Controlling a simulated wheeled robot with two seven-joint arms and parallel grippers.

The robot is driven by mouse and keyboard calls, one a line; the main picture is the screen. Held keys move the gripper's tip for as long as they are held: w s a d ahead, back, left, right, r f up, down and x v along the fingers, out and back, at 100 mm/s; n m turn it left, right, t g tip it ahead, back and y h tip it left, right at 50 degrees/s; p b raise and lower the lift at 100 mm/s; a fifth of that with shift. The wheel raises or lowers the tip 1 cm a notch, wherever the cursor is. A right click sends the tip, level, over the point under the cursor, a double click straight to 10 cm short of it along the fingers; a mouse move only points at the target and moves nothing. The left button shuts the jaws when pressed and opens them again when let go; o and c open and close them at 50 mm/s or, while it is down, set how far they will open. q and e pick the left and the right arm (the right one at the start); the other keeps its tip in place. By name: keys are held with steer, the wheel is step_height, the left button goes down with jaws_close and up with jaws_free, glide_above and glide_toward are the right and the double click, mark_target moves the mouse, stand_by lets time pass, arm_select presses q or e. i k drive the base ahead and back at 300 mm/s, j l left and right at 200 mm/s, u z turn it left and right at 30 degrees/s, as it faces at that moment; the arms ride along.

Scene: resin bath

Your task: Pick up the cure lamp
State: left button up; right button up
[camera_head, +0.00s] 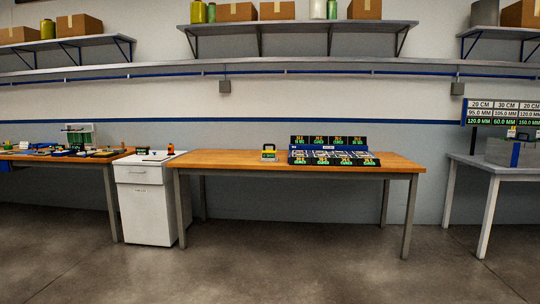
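I cannot tell for sure which object is the cure lamp, as everything is small and far off. A small upright item with an orange top (171,149) stands on the white drawer cabinet (146,204), beside a dark display with green characters (142,150). A small boxy device with a black handle and yellow parts (268,153) stands on the middle wooden table (225,160). Neither of my grippers is in view.
A rack of dark displays (333,151) fills the middle table's right half; its left part is bare. A cluttered bench (112,157) is at left. A grey table (480,161) at right bears a grey block (497,152). The floor (300,265) in front is clear.

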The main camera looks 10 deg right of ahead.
mark_target(268, 154)
steer(key=i+j+u, duration=0.15)
steer(key=i, duration=4.7)
